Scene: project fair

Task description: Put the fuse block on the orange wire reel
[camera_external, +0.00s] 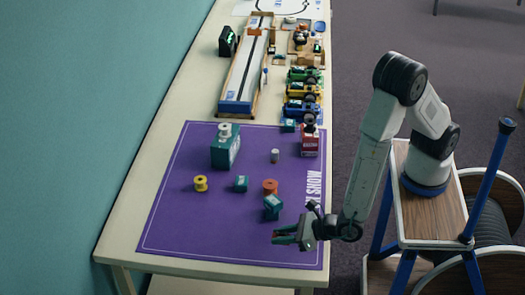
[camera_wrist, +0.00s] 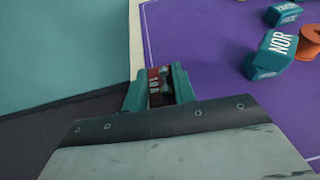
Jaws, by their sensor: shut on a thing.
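My gripper (camera_external: 278,237) is over the front right part of the purple mat, its fingers pointing left. In the wrist view the teal fingers (camera_wrist: 158,88) are shut on a small red block with pale and dark parts, which seems to be the fuse block (camera_wrist: 153,80). Most of it is hidden by the fingers. The orange wire reel (camera_external: 270,186) stands on the mat, farther back than my gripper. It also shows at the right edge of the wrist view (camera_wrist: 311,42), partly cut off. I see nothing on top of it.
A teal box (camera_external: 272,207) marked NOR stands close in front of the orange reel. A smaller teal box (camera_external: 241,184) and a yellow reel (camera_external: 201,183) are to its left. A tall teal box (camera_external: 225,153), grey cylinder (camera_external: 275,156) and red box (camera_external: 309,146) stand behind. The mat's front left is clear.

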